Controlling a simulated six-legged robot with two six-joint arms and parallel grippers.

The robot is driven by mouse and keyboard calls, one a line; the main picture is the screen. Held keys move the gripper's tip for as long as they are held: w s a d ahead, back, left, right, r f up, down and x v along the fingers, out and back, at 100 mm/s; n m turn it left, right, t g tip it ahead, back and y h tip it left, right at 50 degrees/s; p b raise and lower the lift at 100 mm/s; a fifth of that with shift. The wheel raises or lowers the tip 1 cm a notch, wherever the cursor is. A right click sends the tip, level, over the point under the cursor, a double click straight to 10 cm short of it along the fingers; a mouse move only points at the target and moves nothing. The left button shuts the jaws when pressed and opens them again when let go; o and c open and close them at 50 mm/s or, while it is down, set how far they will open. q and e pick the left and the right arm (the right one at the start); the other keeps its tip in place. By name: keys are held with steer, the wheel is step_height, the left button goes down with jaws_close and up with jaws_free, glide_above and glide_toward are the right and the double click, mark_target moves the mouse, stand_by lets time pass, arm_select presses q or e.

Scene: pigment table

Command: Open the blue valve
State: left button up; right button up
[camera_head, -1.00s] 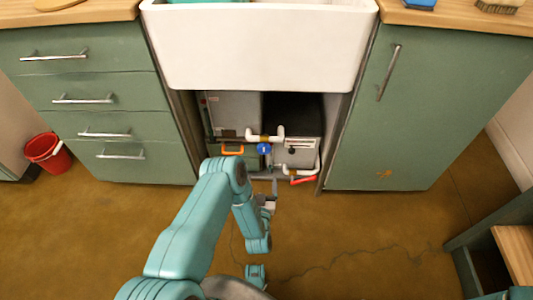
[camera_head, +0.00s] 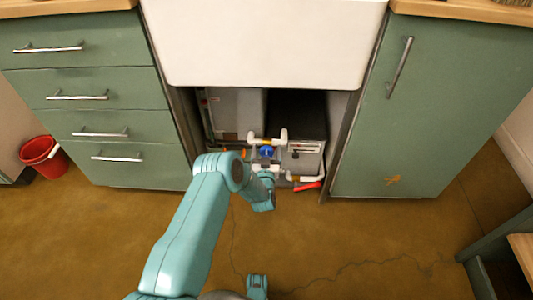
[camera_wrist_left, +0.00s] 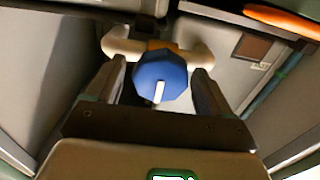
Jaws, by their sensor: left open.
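The blue valve (camera_head: 266,151) is a round blue knob on white pipework in the opening under the sink. In the left wrist view the blue valve (camera_wrist_left: 158,80) faces me, with a white mark running nearly upright on its lower half. My left gripper (camera_head: 266,157) is open at the valve, with one finger on each side of it. In the left wrist view the fingers of my left gripper (camera_wrist_left: 160,72) flank the knob. Whether they touch it I cannot tell.
White pipes (camera_head: 283,136) surround the valve. A red handle (camera_head: 307,186) sits low to the right and an orange one (camera_wrist_left: 283,22) to the other side. Green cabinets (camera_head: 90,110) flank the opening, under a white sink (camera_head: 265,45). A red bucket (camera_head: 42,155) stands left.

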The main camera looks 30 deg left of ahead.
arm_select(q)
steer(key=shift+c, duration=0.3)
steer(key=c, duration=0.9)
steer(key=n+b, duration=0.1)
steer(key=n, duration=0.2)
steer(key=shift+f+n, duration=0.15)
steer(key=shift+n, duration=0.25)
steer(key=n+b, duration=0.1)
steer(key=n, duration=0.3)
steer(key=shift+s+a+f+n+b, duration=0.1)
steer(key=shift+s+n+b, duration=0.05)
steer(key=shift+n+b, duration=0.2)
steer(key=n+b, duration=0.1)
steer(key=n, duration=0.3)
steer(key=shift+f, duration=0.1)
steer(key=shift+n+b, duration=0.8)
steer(key=shift+n, duration=1.25)
arm_select(e)
steer(key=w+f+t, duration=0.1)
steer(key=w+f, duration=0.3)
steer(key=f, duration=0.1)
steer(key=shift+d, duration=0.4)
steer(key=shift+f, duration=0.15)
